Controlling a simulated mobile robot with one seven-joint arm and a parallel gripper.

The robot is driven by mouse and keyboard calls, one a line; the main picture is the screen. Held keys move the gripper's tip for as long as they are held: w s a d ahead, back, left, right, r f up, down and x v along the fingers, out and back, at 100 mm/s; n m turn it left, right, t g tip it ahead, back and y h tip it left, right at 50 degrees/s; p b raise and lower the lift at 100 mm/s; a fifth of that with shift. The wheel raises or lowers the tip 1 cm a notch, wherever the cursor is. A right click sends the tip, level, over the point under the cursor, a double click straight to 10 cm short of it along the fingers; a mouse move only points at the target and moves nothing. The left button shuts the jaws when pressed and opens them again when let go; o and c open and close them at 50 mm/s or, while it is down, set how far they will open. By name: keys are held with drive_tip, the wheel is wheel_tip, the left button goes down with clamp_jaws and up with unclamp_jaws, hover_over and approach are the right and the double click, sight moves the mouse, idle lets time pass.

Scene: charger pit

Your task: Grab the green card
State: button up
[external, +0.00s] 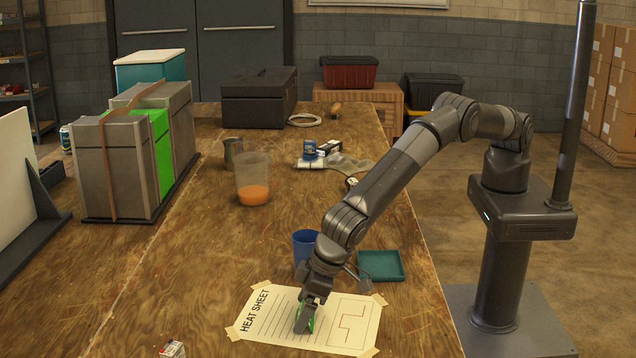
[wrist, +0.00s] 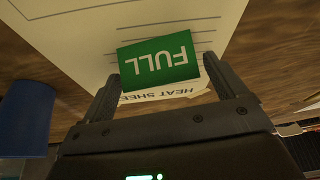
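The green card (wrist: 160,60), marked FULL and upside down in the wrist view, is over the white heat sheet (wrist: 75,35). My gripper (wrist: 160,72) has its two fingers apart, one beside each short edge of the card. Thin gaps seem to show between fingers and card, so I see no clear hold. In the external view my gripper (external: 304,326) points down at the heat sheet (external: 345,325), and only a green sliver of the card (external: 311,323) shows beside a finger. The rest of the card is hidden there.
A blue cup (external: 304,247) stands just behind my gripper, and a teal tray (external: 381,265) lies to its right. A beaker of orange liquid (external: 252,180) stands farther back. A small box (external: 172,349) is at the front edge of view.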

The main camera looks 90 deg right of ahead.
drive_tip(key=c, duration=0.8)
